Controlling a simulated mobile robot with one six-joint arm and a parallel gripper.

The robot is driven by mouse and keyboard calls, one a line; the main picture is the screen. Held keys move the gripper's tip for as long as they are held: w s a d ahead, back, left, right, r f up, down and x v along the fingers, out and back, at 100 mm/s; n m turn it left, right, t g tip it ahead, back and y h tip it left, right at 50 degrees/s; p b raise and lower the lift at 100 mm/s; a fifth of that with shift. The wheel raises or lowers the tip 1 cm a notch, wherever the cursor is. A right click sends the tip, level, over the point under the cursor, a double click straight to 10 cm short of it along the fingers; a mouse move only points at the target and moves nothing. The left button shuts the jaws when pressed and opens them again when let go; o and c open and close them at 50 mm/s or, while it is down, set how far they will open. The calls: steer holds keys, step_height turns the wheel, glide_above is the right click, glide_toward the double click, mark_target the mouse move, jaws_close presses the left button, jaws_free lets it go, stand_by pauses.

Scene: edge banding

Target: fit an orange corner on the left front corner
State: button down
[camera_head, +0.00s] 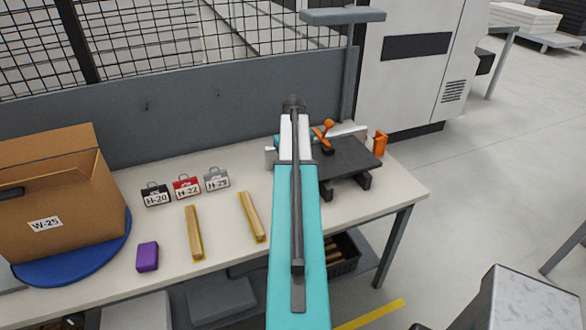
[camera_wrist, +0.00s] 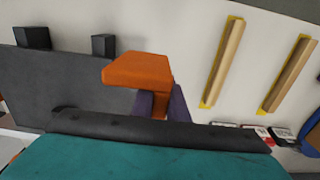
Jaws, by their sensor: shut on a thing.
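My gripper (camera_wrist: 160,98) is shut on an orange corner (camera_wrist: 138,70) in the wrist view. Its dark purplish fingers show below the piece. In the head view my arm hides the gripper and the held corner. The dark grey board (camera_head: 350,158) lies raised at the right end of the bench; it also shows in the wrist view (camera_wrist: 55,90), left of the held corner. My arm partly covers the board's left side in the head view. I cannot tell whether the corner touches the board.
An orange-handled clamp (camera_head: 323,134) stands behind the board, and another orange piece (camera_head: 380,143) at its right. Two wooden strips (camera_head: 194,233) (camera_head: 251,217), a purple block (camera_head: 147,257), labelled weights (camera_head: 186,188) and a cardboard box (camera_head: 65,195) occupy the bench's left.

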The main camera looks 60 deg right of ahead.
steer(key=shift+f+b, duration=3.35)
steer(key=shift+f, duration=2.6)
steer(key=shift+w+d+r, duration=0.1)
steer(key=shift+d+r, duration=0.05)
steer(key=shift+d, duration=0.7)
steer(key=c, duration=1.7)
jaws_free()
steer(key=shift+o, duration=0.2)
step_height(320, 180, up, 14)
steer(key=b, duration=0.3)
